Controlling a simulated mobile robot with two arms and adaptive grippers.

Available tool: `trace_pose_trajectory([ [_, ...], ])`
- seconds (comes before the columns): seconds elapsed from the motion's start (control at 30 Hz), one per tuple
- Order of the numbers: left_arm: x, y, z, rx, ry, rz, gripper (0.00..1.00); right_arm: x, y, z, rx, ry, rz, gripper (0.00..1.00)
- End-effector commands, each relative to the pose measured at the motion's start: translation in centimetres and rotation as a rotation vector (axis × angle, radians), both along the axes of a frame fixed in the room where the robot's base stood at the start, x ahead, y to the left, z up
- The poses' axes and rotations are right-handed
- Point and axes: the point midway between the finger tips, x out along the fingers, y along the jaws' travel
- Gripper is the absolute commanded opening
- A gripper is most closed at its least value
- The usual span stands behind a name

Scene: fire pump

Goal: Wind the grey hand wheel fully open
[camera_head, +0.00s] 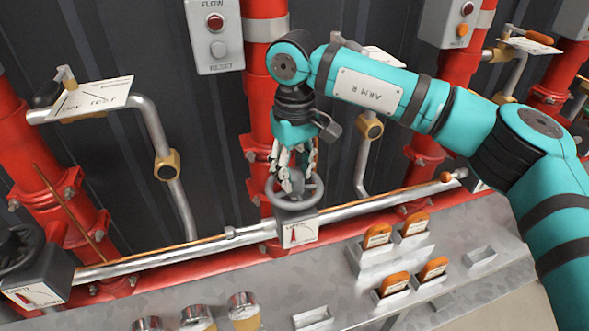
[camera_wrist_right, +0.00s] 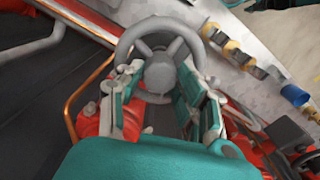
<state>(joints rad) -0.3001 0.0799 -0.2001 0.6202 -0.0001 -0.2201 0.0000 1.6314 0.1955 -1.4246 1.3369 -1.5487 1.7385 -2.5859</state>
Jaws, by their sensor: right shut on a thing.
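The grey hand wheel (camera_head: 297,207) sits on a grey valve box with a red-marked label (camera_head: 299,232), in the middle of the head view. My right gripper (camera_head: 292,178) reaches down onto it from above and is shut on it. In the right wrist view the wheel (camera_wrist_right: 158,26) shows its round rim, spokes and central hub, with the fingers of my gripper (camera_wrist_right: 160,80) on either side of the hub. The fingers partly hide the rim, so exact contact points cannot be told.
A long grey pipe (camera_head: 375,207) runs across behind the valve box. A red upright pipe (camera_head: 257,90) stands behind my wrist. A black hand wheel (camera_head: 18,247) is at the left.

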Motion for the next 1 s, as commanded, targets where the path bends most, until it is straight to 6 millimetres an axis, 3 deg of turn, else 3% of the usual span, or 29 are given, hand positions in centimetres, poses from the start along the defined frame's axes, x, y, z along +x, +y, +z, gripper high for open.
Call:
trace_pose_trajectory([
  [0.27,0.0,0.0,0.0,0.000,0.000,0.000,0.29,0.1,0.0,0.3,0.003,-0.006,0.000,0.03],
  [0.3,0.0,0.0,0.0,0.000,0.000,0.000,0.29,0.1,0.0,0.3,0.003,-0.006,0.000,0.39],
  [0.47,0.0,0.0,0.0,0.000,0.000,0.000,0.29,0.1,0.0,0.2,0.002,-0.003,-0.001,0.58],
  [0.77,-0.1,0.3,0.0,0.003,0.001,0.000,0.29,0.0,0.0,0.3,0.000,-0.002,-0.001,0.58],
  [1.0,0.0,0.1,0.0,0.001,0.001,0.000,0.29,0.1,0.1,3.9,0.003,-0.006,-0.002,0.58],
])
